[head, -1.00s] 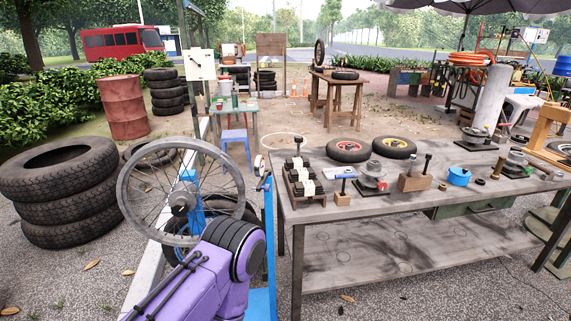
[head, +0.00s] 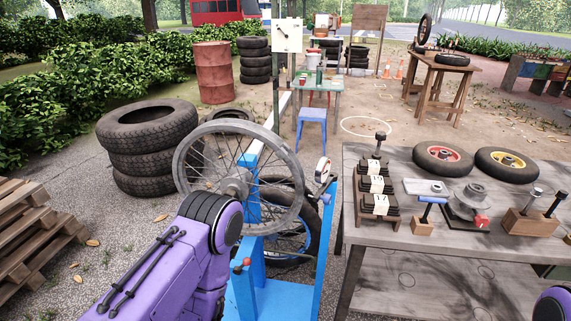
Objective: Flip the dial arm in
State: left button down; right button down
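The blue wheel stand (head: 325,245) stands left of the workbench and holds a spoked wheel (head: 236,187) with a grey rim. A round white-faced dial (head: 323,169) sits near the top of the stand's right post, just right of the rim and apart from it as seen here. A small red knob is just below the dial, but the shape of its arm is too small to make out. My purple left arm reaches up from the bottom left, in front of the stand's lower left; its gripper is hidden. Only a purple bit of my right arm shows at the bottom right corner.
The grey workbench (head: 450,235) right of the stand carries tyres, a weight rack (head: 377,185) and tools. A red-tipped lever (head: 243,264) is low on the stand. Stacked tyres (head: 148,150) and wooden pallets (head: 35,228) are left. Gravel lies between.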

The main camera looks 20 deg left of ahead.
aim_at(325, 163)
jog(key=u, duration=0.2)
jog(key=i, duration=0.2)
jog(key=u, duration=0.2)
jog(key=k, duration=1.35)
jog(key=z, duration=0.55)
jog(key=i, duration=1.95)
jog(key=u, duration=0.6)
